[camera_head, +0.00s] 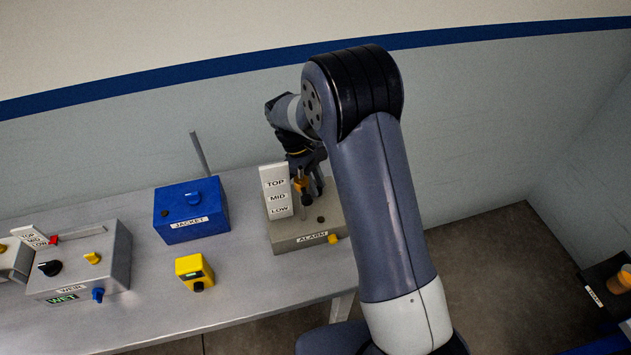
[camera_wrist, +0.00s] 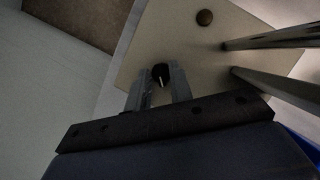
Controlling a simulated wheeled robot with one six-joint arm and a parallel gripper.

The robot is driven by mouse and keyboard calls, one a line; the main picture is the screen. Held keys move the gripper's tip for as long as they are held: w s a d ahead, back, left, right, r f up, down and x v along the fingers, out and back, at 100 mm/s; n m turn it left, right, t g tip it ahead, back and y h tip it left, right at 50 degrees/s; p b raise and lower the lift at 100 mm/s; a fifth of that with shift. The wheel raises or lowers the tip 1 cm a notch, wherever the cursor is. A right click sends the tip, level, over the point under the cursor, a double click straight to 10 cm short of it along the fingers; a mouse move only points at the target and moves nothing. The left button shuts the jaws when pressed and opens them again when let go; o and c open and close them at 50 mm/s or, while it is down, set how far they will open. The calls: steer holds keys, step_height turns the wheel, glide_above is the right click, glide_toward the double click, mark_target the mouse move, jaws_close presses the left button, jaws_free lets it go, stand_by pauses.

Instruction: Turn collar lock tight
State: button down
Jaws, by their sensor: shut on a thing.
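My gripper (camera_wrist: 160,82) is shut on a small black knob (camera_wrist: 160,71) with a white mark, on the top of the beige ALARM box (camera_wrist: 190,48). The fingers sit on either side of the knob. In the head view the ALARM box (camera_head: 285,238) stands at the table's right end, and my gripper (camera_head: 316,190) comes down onto its back part, largely hidden by my arm. An upright rod with an orange collar (camera_head: 300,183) stands beside a TOP/MID/LOW plate (camera_head: 276,190). No label names the collar lock, so I cannot tell whether the knob is it.
Two metal rods (camera_wrist: 270,40) rise close to the right of my gripper. A blue JACKET box (camera_head: 190,211), a small yellow device (camera_head: 194,272) and a grey WEIR box (camera_head: 82,262) stand further left on the table (camera_head: 235,300). The table's front middle is clear.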

steer(key=shift+m, duration=0.3)
steer(key=m, duration=0.2)
steer(key=m+g+y+b, duration=0.1)
steer(key=m, duration=0.1)
steer(key=shift+w+d+y, duration=0.1)
steer(key=shift+y, duration=0.2)
steer(key=shift+d+m+g+y, duration=0.1)
steer(key=shift+m+g+y, duration=0.35)
steer(key=shift+m, duration=1.45)
steer(key=shift+y+b, duration=0.25)
steer(key=shift+b, duration=0.05)
steer(key=shift+f, duration=0.1)
steer(key=c, duration=1.6)
jaws_free()
steer(key=shift+o, duration=0.2)
steer(key=b+v, duration=0.1)
steer(key=v, duration=1)
